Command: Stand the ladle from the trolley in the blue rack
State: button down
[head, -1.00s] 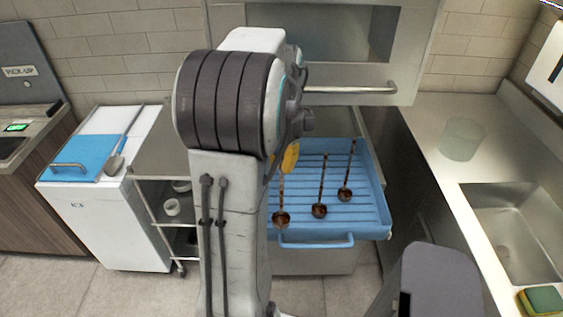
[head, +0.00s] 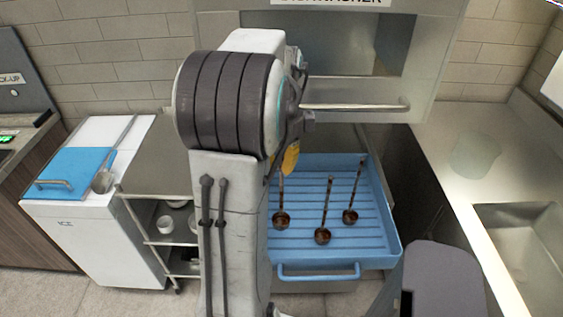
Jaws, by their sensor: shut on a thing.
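The blue rack (head: 392,235) is a ribbed tray with a front handle, below the dishwasher front. Two brown ladles, a middle one (head: 323,236) and a right one (head: 350,216), show in it with bowls down and handles up. A third ladle (head: 281,220) hangs nearly upright in front of the rack's left part, bowl down. My gripper (head: 290,158), mostly hidden behind my arm, shows only an orange part at this ladle's upper handle and is shut on it. I cannot tell whether its bowl touches the rack. The steel trolley (head: 160,180) stands left of my arm.
The dishwasher's handle bar (head: 355,107) runs across above the rack. A white ice chest (head: 95,245) with a blue lid (head: 75,172) and a scoop stands at left. A counter with a clear container (head: 475,157) and a sink (head: 520,240) is at right.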

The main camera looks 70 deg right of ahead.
jog(key=shift+f+b, duration=3.7)
jog(key=shift+f, duration=1.15)
jog(key=c, duration=0.6)
grip_release()
jog(key=shift+r+p, duration=3)
jog(key=shift+r, duration=0.55)
